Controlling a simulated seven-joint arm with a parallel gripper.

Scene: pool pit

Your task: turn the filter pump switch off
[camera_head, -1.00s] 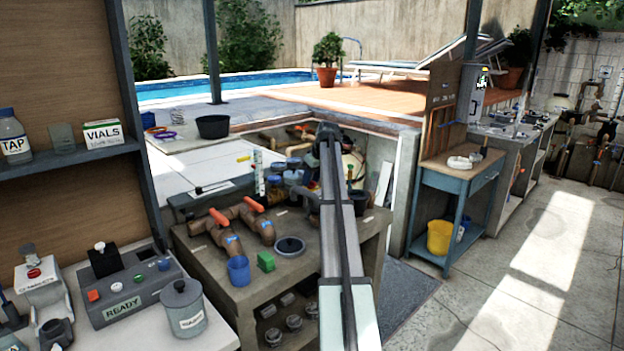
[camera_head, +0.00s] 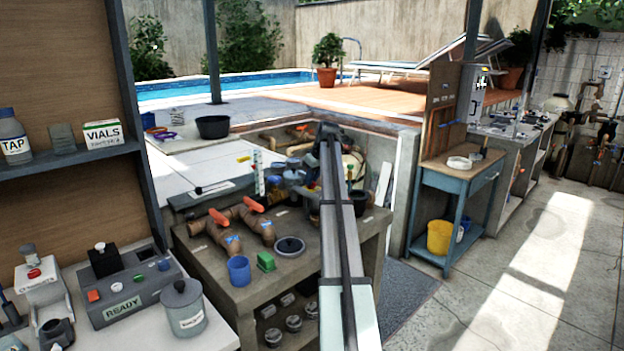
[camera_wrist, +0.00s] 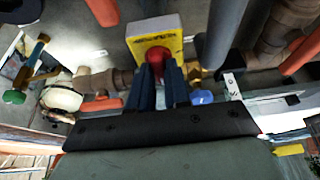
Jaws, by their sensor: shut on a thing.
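In the wrist view, a yellow-faced switch box (camera_wrist: 152,30) with dark lettering sits at the upper middle. A red switch knob (camera_wrist: 158,57) sticks out from its lower face. My gripper (camera_wrist: 160,72) has two dark blue fingers, shut on the red knob. The fingers cover part of the knob, so its turned position cannot be read. In the head view, my arm reaches over the workbench into the pump pit, and the knob cannot be made out there.
Brown pipes (camera_wrist: 270,40) and a grey pipe (camera_wrist: 224,32) run close to the right of the box. A white rounded vessel (camera_wrist: 62,98) and pipework are at left. In the head view, a workbench (camera_head: 290,268) with orange-handled valves stands before the pit (camera_head: 405,185).

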